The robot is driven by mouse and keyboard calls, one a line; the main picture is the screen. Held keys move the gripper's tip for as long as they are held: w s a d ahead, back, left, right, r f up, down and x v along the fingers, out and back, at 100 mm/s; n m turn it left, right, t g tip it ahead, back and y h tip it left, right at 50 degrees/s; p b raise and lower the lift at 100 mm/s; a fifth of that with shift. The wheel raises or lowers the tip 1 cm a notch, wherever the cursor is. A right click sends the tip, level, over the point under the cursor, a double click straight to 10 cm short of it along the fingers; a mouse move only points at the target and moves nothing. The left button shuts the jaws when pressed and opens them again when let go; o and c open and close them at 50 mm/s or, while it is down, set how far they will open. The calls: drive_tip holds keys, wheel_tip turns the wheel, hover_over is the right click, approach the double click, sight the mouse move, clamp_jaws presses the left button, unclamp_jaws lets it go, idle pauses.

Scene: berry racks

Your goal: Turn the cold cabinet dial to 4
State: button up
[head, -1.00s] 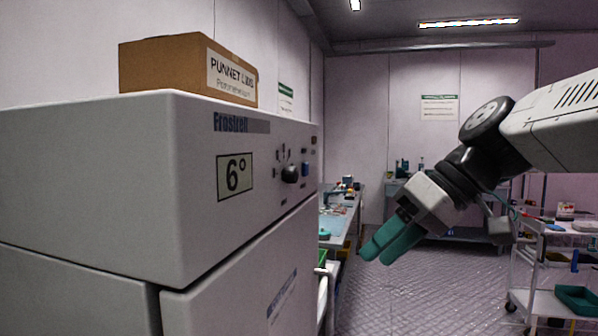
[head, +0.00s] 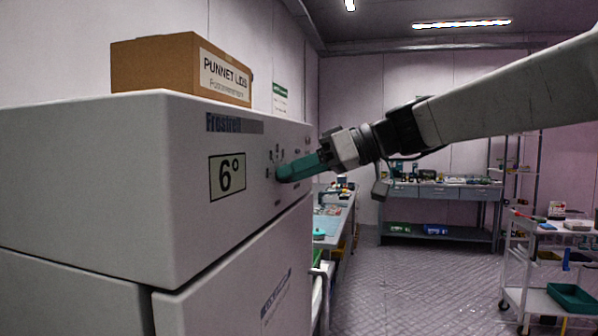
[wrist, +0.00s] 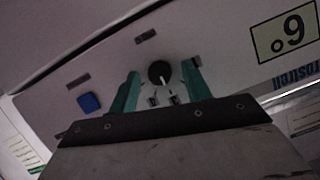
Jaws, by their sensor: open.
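The white cold cabinet (head: 95,185) fills the left of the head view. Its display (head: 227,176) reads 6°. In the wrist view the black round dial (wrist: 159,72) with a pale pointer line sits on the cabinet's front panel, with small marks beside it. My gripper (head: 284,174) has green fingers that reach the panel at the dial and hide it in the head view. In the wrist view my open gripper (wrist: 162,84) has one finger on each side of the dial, with gaps visible. Whether a finger touches the dial I cannot tell.
A cardboard box (head: 150,68) labelled for punnet lids stands on the cabinet. A blue square button (wrist: 89,102) is on the panel near the dial. A workbench (head: 335,215) stands beyond the cabinet, and a white trolley (head: 530,270) is at right. The floor between is clear.

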drive_tip(key=c, duration=1)
drive_tip(key=shift+w+d+f+m+g+y, duration=0.15)
drive_tip(key=shift+m+g+y, duration=0.5)
drive_tip(key=shift+m, duration=0.7)
drive_tip(key=shift+w+a+m+g+y, duration=0.1)
drive_tip(key=shift+m+g+y, duration=0.25)
drive_tip(key=shift+m+g, duration=0.75)
drive_tip(key=shift+m+t, duration=0.25)
drive_tip(key=shift+m, duration=0.1)
drive_tip(key=o, duration=1)
